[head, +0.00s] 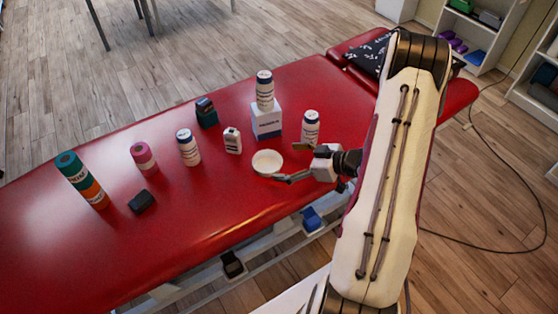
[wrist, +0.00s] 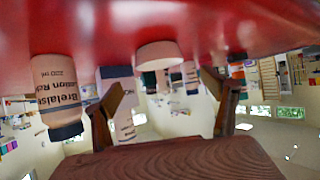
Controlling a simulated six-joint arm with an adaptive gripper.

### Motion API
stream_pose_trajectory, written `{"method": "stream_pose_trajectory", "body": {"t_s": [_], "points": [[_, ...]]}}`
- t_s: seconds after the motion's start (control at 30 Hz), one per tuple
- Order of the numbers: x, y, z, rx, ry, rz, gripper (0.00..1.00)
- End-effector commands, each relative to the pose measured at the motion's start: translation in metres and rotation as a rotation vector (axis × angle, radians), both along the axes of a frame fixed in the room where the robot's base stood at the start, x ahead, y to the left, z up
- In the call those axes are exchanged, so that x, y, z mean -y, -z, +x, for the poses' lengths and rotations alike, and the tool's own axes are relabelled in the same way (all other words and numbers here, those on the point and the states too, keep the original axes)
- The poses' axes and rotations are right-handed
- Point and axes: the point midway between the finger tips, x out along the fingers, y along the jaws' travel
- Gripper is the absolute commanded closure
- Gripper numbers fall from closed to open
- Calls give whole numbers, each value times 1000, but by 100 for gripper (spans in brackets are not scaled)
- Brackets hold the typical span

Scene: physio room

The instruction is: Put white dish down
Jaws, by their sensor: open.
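The white dish (head: 267,161) is a small, round, shallow dish resting on the red treatment table (head: 215,205). In the wrist view, which is upside down, the dish (wrist: 158,55) lies just beyond and between the fingertips. My gripper (head: 290,163) is low over the table to the right of the dish. Its two fingers are spread apart with nothing between them, and it also shows open in the wrist view (wrist: 168,92). I cannot see either finger touching the dish.
A white bottle (head: 310,130) stands close behind my gripper. Another bottle (head: 265,90) stands on a white-and-blue box (head: 266,122). A small white container (head: 232,141), a bottle (head: 188,148), rolls and a dark block (head: 142,201) are farther left. The table's front is mostly clear.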

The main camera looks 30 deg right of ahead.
Motion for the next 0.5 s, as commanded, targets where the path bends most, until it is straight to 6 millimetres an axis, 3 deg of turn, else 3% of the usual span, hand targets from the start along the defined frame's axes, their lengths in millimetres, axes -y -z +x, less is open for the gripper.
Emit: {"method": "stream_pose_trajectory", "body": {"t_s": [0.2,0.5], "points": [[13,-14,-22,2,3,-1,15],[21,-24,-37,1,0,0,15]]}}
